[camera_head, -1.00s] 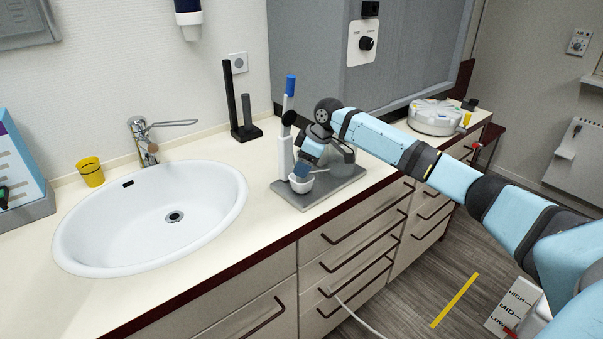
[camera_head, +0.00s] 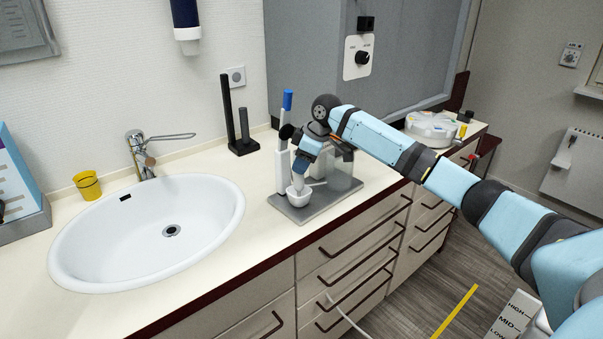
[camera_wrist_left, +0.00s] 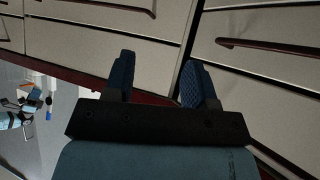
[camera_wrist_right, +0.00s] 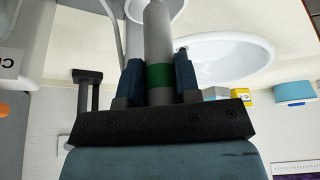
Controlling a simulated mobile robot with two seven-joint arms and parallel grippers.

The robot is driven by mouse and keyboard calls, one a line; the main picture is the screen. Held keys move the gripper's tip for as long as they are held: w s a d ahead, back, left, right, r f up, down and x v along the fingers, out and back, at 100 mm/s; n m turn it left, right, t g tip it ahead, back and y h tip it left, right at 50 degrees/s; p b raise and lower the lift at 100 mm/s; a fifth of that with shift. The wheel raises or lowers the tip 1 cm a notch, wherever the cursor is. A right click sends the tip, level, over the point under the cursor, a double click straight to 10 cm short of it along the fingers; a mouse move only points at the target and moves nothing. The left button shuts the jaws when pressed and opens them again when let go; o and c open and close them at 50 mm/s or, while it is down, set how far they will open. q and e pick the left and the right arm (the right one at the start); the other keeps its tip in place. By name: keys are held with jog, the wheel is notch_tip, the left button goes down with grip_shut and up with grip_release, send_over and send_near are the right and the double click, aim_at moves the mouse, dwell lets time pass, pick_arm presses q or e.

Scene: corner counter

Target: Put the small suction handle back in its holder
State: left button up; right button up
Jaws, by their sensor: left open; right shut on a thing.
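My right gripper (camera_head: 299,165) is shut on a grey cylindrical handle with a green band (camera_wrist_right: 158,75), taken to be the small suction handle. Its lower part (camera_head: 298,180) shows below the fingers, just over or in the small white cup (camera_head: 299,197) on the grey stand plate (camera_head: 318,205); I cannot tell which. A white upright with a blue-topped handle (camera_head: 288,100) stands beside it on the left. The stand's right part is partly hidden by my right wrist. My left gripper (camera_wrist_left: 153,80) is open and empty in front of the drawer fronts, out of the head view.
The white sink (camera_head: 110,245) lies left of the stand, with a tap (camera_head: 140,160) behind and a yellow cup (camera_head: 87,185). A black two-post stand (camera_head: 240,125) stands behind. A round white device (camera_head: 432,128) is at the right. Counter between sink and stand is free.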

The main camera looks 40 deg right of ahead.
notch_tip(320, 180, up, 3)
jog(key=s+d+b, duration=0.1)
jog(key=s+d, duration=1.1)
jog(key=shift+s+d+f, duration=0.15)
jog(key=shift+s+d, duration=0.2)
